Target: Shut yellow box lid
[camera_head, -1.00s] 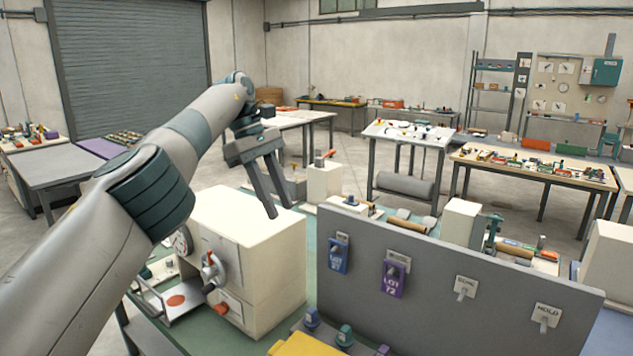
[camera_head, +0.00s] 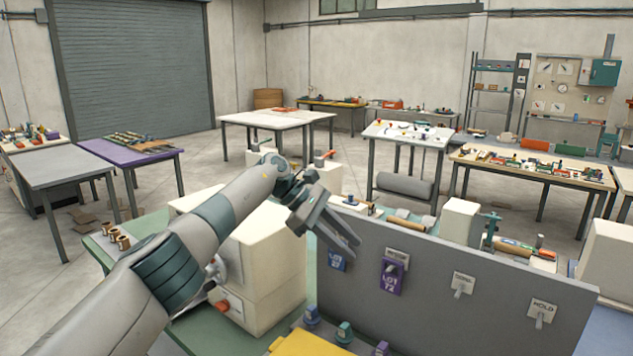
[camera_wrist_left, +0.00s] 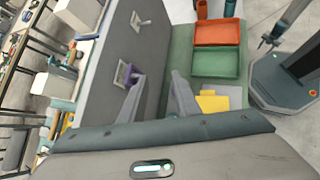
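A flat yellow piece (camera_head: 302,344) shows at the bottom edge of the head view, largely cut off. In the left wrist view yellow also shows (camera_wrist_left: 214,103) beyond my right-hand finger. I cannot tell whether it is the box lid or whether it stands open. My left gripper (camera_head: 354,247) is in front of the grey upright panel, above and away from the yellow piece. In the left wrist view its two fingers (camera_wrist_left: 158,76) are apart with nothing between them. My right gripper is not in view.
The grey panel (camera_head: 450,285) carries hooks and a purple tag (camera_head: 391,277). A cream machine block (camera_head: 275,270) stands behind my left arm. Small knobbed parts (camera_head: 344,332) stand beside the yellow piece. Orange (camera_wrist_left: 217,32) and green (camera_wrist_left: 215,63) trays lie on the bench.

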